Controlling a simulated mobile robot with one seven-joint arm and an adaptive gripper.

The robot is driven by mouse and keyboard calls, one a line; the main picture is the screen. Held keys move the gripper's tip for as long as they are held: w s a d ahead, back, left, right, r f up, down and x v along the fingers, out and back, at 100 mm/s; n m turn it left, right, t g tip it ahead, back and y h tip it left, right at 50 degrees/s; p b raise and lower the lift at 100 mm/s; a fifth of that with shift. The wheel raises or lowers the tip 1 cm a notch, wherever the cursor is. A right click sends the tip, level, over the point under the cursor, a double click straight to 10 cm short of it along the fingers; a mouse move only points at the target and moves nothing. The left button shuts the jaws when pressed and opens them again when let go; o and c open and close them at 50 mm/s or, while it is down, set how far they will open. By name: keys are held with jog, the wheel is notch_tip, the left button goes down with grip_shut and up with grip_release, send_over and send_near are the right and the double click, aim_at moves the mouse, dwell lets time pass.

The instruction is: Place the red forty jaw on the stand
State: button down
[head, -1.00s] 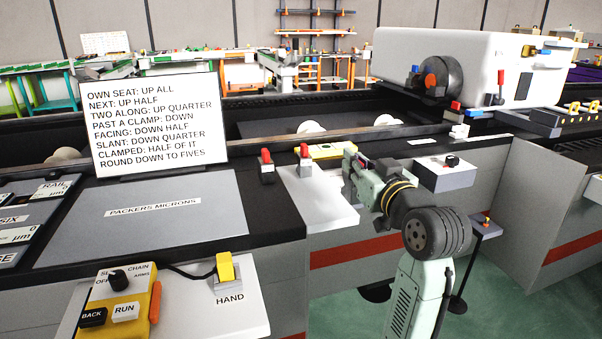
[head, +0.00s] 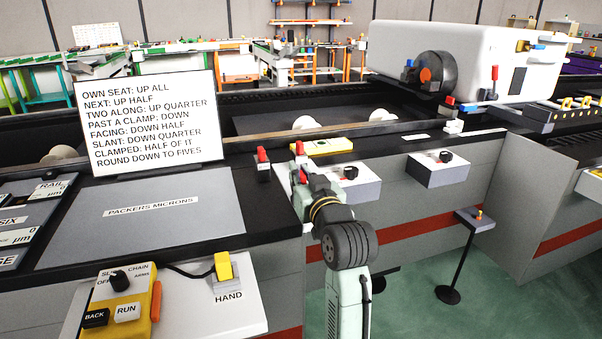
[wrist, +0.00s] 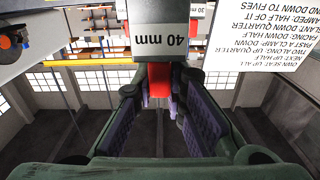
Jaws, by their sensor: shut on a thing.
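My gripper (head: 300,168) is at the front ledge of the machine, beside the sign. In the wrist view, its two fingers (wrist: 158,92) are closed around the red part of a grey block labelled 40 mm, the red forty jaw (wrist: 160,42). In the head view, only the red top of this jaw (head: 299,148) shows clearly above the fingers. Another red-topped jaw (head: 264,163) stands just left of it.
A sign (head: 150,125) stands left of the gripper. A yellow block (head: 321,147) lies behind it. Knob boxes (head: 352,185) (head: 438,170) project from the machine front at right. Green floor (head: 430,310) lies open around the stand's base.

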jog(key=shift+f, duration=0.2)
jog(key=c, duration=1.6)
grip_release()
jog(key=shift+c, duration=0.2)
jog(key=shift+r, duration=0.1)
jog(key=shift+r, duration=0.2)
jog(key=b+v, duration=0.2)
jog(key=v, duration=1)
